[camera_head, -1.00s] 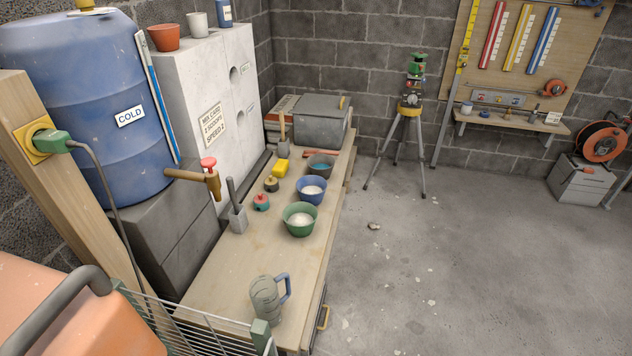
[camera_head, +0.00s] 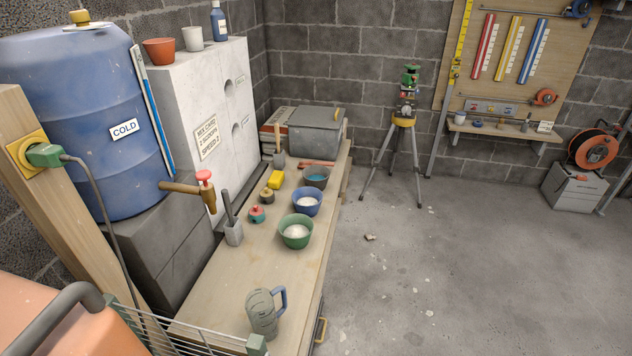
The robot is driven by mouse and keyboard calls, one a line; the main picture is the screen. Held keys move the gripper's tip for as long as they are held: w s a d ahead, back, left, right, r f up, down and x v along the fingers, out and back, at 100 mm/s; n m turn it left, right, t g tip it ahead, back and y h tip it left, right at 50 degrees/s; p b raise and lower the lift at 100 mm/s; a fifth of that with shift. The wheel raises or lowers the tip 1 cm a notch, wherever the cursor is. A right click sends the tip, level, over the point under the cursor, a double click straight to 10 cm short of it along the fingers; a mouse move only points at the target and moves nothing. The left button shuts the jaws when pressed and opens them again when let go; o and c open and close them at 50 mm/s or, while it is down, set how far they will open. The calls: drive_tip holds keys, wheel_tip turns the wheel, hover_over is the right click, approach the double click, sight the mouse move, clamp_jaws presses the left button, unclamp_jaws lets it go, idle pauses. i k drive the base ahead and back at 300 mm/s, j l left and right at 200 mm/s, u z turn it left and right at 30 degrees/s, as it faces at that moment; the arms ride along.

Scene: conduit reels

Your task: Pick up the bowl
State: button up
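Three bowls stand in a row on the wooden bench (camera_head: 278,268). The green bowl (camera_head: 295,241) is nearest and holds a white substance. The blue bowl (camera_head: 307,209) behind it also holds something white. All three are upright near the bench's right edge. The frames do not show which bowl is meant. My gripper is not in view.
A jug with a blue handle (camera_head: 266,311) stands at the bench's near end. A wire rack (camera_head: 185,337) crosses the lower left. The floor (camera_head: 440,270) at right is mostly open.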

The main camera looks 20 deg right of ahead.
sight(307, 200)
drive_tip(key=u, duration=3.2)
drive_tip(key=z, duration=3.3)
drive_tip(key=i+l, duration=0.15)
drive_tip(key=i, duration=0.15)
drive_tip(key=i+l+z, duration=0.1)
drive_tip(key=i, duration=0.2)
